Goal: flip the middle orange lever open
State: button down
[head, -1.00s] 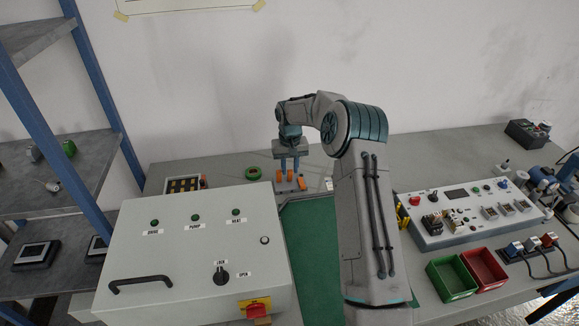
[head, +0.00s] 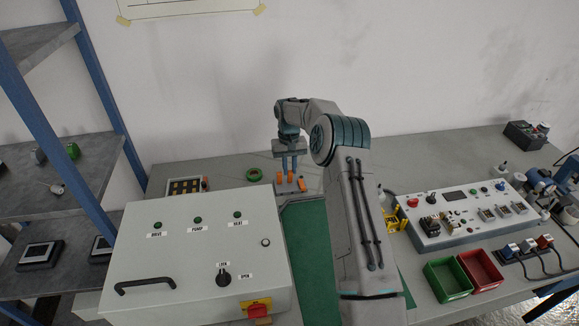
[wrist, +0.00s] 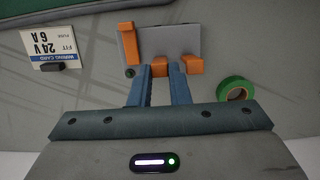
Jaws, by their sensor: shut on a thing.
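A grey block (wrist: 172,38) with three orange levers lies on the bench; it also shows in the head view (head: 289,188). In the wrist view, the left lever (wrist: 128,43) looks long and extends away from my gripper. The middle lever (wrist: 160,66) and the right lever (wrist: 192,64) look short, at the block's near edge. My gripper (wrist: 160,72) is shut on the middle lever, one blue finger on each side of it. The fingers hide part of the lever. In the head view, my gripper (head: 290,168) points down at the block.
A green tape roll (wrist: 236,89) lies close beside the block. A 24 V label card (wrist: 55,50) lies on the other side. A large grey control box (head: 195,260) stands in front to the left. A green mat (head: 306,250) lies before the block.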

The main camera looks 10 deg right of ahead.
jog(key=c, duration=1.6)
grip_release()
jog(key=shift+c, duration=0.2)
notch_tip(320, 180, up, 14)
jog(key=w+b, duration=0.1)
jog(key=shift+w, duration=0.4)
jog(key=shift+f, duration=0.1)
